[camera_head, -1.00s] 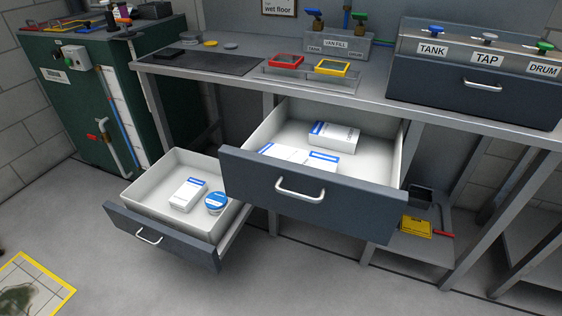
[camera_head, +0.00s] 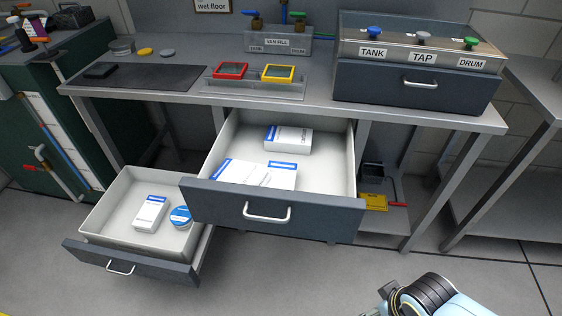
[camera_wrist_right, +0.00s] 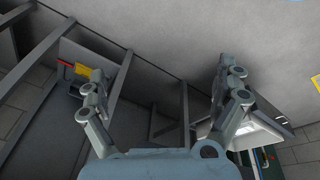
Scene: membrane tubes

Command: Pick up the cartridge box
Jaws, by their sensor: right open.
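White boxes with blue ends lie in two open drawers in the head view; their small print is unreadable, so I cannot tell which is the cartridge box. In the larger drawer (camera_head: 345,170), one box (camera_head: 288,139) lies at the back and white-and-blue boxes (camera_head: 240,174) lie near the front. The lower left drawer (camera_head: 98,222) holds another box (camera_head: 150,212) beside a round blue-topped tub (camera_head: 181,217). My right gripper (camera_wrist_right: 160,92) is open and empty in the right wrist view, apart from the drawers. My left gripper is out of view.
The bench (camera_head: 330,103) overhangs the drawers, with red (camera_head: 230,71) and yellow (camera_head: 278,73) framed trays on it. A TANK/TAP/DRUM unit (camera_head: 418,85) stands at right. A lower shelf (camera_head: 392,222) holds a yellow item. The floor in front is clear.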

